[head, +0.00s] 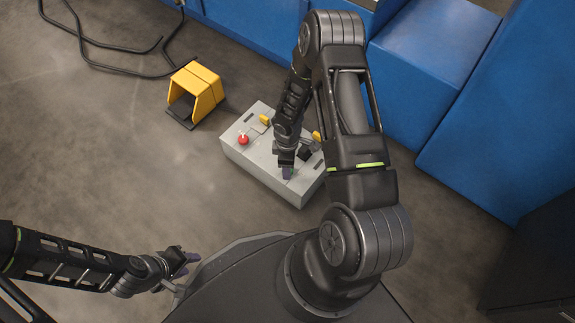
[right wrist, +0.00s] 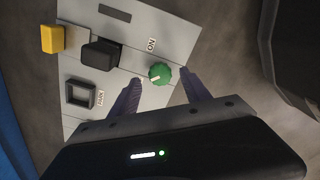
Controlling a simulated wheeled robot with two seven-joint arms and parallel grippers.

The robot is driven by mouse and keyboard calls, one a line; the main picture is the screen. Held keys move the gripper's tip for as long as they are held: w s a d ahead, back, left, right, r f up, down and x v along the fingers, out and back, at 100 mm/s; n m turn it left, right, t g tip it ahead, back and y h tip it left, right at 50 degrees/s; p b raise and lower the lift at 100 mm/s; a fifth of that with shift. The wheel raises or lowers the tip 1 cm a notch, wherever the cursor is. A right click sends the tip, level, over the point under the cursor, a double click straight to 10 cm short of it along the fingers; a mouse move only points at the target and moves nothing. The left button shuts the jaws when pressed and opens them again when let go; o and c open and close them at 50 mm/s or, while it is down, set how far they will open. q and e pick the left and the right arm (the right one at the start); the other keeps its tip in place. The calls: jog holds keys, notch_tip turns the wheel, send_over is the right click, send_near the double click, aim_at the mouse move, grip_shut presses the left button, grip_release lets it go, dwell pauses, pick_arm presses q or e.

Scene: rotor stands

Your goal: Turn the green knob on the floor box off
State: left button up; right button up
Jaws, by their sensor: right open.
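The grey floor box (head: 262,165) stands on the floor in front of the blue cabinets; its panel (right wrist: 185,25) also shows in the right wrist view. The green knob (right wrist: 160,73) is on this panel beside a label reading "ON", with a white mark on its lower left. My right gripper (head: 287,171) is over the box, and its arm hides part of the panel. In the right wrist view its two fingers are open, one on each side of the knob; I cannot tell whether they touch it. My left gripper (head: 183,262) is away at the lower left, its jaw gap unclear.
The panel also has a red button (head: 243,140), a black switch (right wrist: 100,54), a black square socket (right wrist: 80,93) and a yellow part (right wrist: 53,39). A yellow foot pedal (head: 196,92) and black cables (head: 120,70) lie left of the box. Blue cabinets (head: 435,50) block the back.

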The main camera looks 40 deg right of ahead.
notch_tip(320, 180, up, 6)
jog(key=shift+f+p, duration=0.15)
jog(key=shift+p, duration=0.8)
